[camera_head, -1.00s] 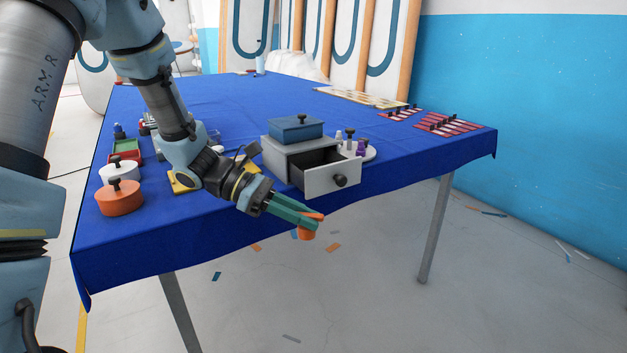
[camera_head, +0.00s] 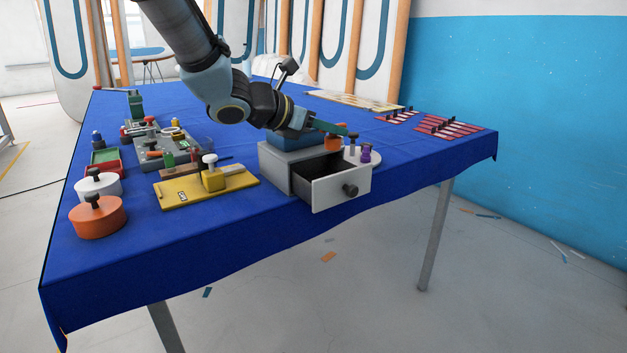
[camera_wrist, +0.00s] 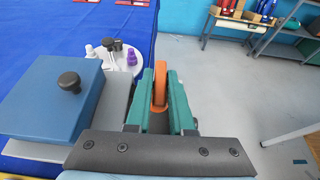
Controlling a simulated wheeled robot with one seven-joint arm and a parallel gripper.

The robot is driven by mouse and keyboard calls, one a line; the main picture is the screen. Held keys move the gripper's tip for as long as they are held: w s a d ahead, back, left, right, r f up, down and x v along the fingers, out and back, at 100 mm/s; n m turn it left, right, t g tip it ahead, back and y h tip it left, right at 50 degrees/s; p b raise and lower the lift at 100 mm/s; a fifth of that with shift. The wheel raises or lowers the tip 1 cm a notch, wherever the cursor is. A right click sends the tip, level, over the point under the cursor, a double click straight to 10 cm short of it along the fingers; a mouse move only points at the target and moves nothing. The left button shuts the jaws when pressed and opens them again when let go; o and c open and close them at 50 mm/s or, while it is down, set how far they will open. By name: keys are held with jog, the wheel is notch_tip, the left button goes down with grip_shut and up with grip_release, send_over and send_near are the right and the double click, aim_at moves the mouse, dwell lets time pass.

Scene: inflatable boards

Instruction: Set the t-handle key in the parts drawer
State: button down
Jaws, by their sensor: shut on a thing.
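The t-handle key shows as an orange part in the head view (camera_head: 332,143) and upright between the fingers in the wrist view (camera_wrist: 160,86). The rest of it is hidden. My gripper (camera_head: 340,129) has teal fingers, also seen in the wrist view (camera_wrist: 162,98), and is shut on the orange part. It is above the parts drawer (camera_head: 332,192), near the drawer's back right. The drawer is grey with a dark knob, pulled out of its grey cabinet (camera_head: 272,165). Its visible inside is dark and looks empty.
A blue lidded box (camera_wrist: 52,95) sits on the cabinet, close by my gripper. A round white tray with bottles (camera_wrist: 116,50) stands just behind. A yellow fixture (camera_head: 205,184), orange pot (camera_head: 97,218) and white pot (camera_head: 98,186) lie left. The drawer overhangs near the blue table's edge.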

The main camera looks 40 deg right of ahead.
notch_tip(320, 180, down, 10)
jog(key=shift+w+r, duration=0.1)
jog(key=shift+w, duration=0.05)
dwell(0.3)
jog(key=shift+f, duration=0.25)
jog(key=c, duration=1.1)
grip_release()
jog(key=shift+r, duration=0.1)
jog(key=shift+r, duration=0.1)
jog(key=shift+r+p, duration=0.15)
jog(key=shift+p, duration=0.25)
jog(key=b+v, duration=0.2)
jog(key=v, duration=1)
